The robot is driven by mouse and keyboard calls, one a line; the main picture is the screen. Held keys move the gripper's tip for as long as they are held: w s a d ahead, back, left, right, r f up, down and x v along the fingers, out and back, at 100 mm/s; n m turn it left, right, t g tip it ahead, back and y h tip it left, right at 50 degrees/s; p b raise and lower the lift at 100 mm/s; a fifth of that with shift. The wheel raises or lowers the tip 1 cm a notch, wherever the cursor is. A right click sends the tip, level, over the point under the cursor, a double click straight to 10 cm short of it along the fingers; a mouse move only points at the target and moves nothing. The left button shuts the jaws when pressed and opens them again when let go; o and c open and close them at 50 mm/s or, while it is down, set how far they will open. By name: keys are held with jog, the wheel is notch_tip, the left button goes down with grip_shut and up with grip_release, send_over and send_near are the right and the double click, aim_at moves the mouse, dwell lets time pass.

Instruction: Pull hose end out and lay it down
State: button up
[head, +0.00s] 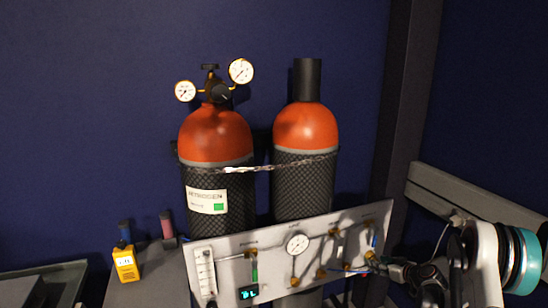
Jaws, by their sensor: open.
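A pale panel (300,248) with a gauge, brass fittings and short tubes stands in front of two gas cylinders. A short blue tube (374,241) shows near its right end and a green one (254,270) at its left. I cannot tell which piece is the hose end of the task. My gripper (376,262) is at the panel's lower right, close to the brass fittings there. It is small and dark, and whether it touches anything is unclear. Its fingertips are partly lost against the panel, and I see nothing held in it.
The left cylinder (214,137) carries a regulator with two dials; the right cylinder (306,128) has a black cap. A chain (255,168) crosses both. A dark post (401,90) rises behind my arm.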

jog(key=shift+c, duration=0.3)
grip_shut()
jog(key=shift+s+d+f, duration=0.1)
jog(key=shift+s+d, duration=0.05)
jog(key=shift+s, duration=0.3)
jog(key=shift+s+d+f, duration=0.1)
jog(key=shift+s+d, duration=0.05)
jog(key=shift+s, duration=0.3)
jog(key=shift+s+d, duration=0.15)
jog(key=shift+s, duration=0.15)
jog(key=shift+s+d+f, duration=0.1)
jog(key=shift+s+d, duration=0.15)
jog(key=shift+s, duration=0.4)
jog(key=shift+s+d+f, duration=0.1)
jog(key=shift+s+d, duration=0.1)
jog(key=shift+s, duration=0.4)
jog(key=shift+s+d, duration=0.1)
jog(key=shift+s, duration=0.2)
